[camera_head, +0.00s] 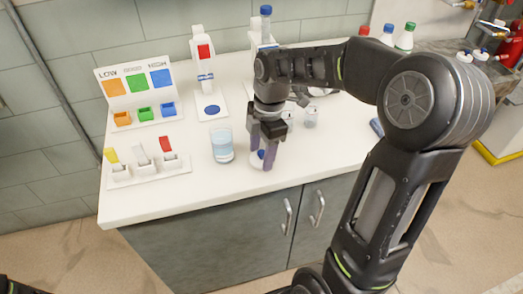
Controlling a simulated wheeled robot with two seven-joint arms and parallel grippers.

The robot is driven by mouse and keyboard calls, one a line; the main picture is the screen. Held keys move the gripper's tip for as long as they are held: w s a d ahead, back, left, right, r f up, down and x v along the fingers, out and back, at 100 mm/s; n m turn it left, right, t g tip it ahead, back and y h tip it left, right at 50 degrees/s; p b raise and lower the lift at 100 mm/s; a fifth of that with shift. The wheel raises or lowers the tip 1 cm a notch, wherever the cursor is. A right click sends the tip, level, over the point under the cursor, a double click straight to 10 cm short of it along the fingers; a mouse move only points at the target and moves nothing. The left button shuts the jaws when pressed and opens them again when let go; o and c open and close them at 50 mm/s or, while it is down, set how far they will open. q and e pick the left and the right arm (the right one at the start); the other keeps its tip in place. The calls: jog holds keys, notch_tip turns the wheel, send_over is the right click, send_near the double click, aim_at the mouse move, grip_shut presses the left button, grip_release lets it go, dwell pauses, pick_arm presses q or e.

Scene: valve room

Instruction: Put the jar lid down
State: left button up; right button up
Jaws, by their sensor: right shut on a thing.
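My right gripper (262,154) is low over the front part of the white counter, fingers pointing down. It is shut on a small blue and white piece (261,154), which seems to be the jar lid; the fingers hide most of it. I cannot tell whether the lid touches the counter. Small clear jars (311,117) stand just behind and right of the gripper, partly hidden by my arm. My left gripper is not in view.
A glass of bluish liquid (222,145) stands close left of the gripper. Farther left are a colour-marked sorting board (135,85) and a rack with coloured tabs (147,168). A white stand with a blue disc (211,110) is behind.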

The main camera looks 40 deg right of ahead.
jog(key=shift+f, duration=0.1)
jog(key=o, duration=1.3)
jog(key=r, duration=0.4)
jog(key=d+r, duration=0.1)
jog(key=r, duration=0.7)
jog(key=shift+s+d+r, duration=0.1)
jog(key=shift+d, duration=0.15)
